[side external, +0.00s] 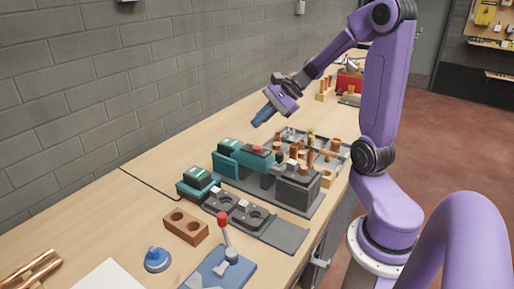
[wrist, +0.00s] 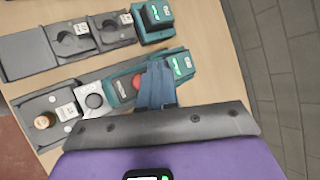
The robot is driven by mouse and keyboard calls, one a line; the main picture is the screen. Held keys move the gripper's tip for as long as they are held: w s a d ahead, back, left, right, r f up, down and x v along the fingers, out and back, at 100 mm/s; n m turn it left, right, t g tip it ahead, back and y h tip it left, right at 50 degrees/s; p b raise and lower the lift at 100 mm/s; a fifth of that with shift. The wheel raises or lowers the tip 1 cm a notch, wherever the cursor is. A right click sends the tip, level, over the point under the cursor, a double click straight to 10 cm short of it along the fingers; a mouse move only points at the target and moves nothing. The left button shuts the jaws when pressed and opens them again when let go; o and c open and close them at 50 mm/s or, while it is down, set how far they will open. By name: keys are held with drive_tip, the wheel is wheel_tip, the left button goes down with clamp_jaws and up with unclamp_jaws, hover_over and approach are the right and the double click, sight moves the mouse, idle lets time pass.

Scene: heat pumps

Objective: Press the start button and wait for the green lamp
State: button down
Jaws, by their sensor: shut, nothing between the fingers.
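A red round button (side external: 257,149) sits on a long teal and dark machine (side external: 262,163) on the bench. In the wrist view the red button (wrist: 138,81) shows just left of my fingers. My gripper (side external: 259,121) is shut and empty, with blue fingers, above and apart from the machine. The fingers also show in the wrist view (wrist: 158,84), covering part of the machine. Green lit marks (wrist: 182,64) show on the machine's teal end unit. I cannot tell which of them is the lamp.
A second teal unit (side external: 198,182) stands beside dark fixtures with round recesses (side external: 250,217). A tray of copper parts (side external: 325,150) lies behind. In front are a wooden block with holes (side external: 185,226) and a red-knobbed lever (side external: 222,220). Bare bench lies along the wall.

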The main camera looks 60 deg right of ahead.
sight(260, 147)
drive_tip(key=shift+f, duration=2.5)
drive_tip(key=shift+f, duration=0.1)
drive_tip(key=shift+f, duration=0.35)
drive_tip(key=shift+f, duration=0.35)
idle(0.8)
drive_tip(key=shift+r, duration=0.8)
drive_tip(key=shift+r, duration=2.55)
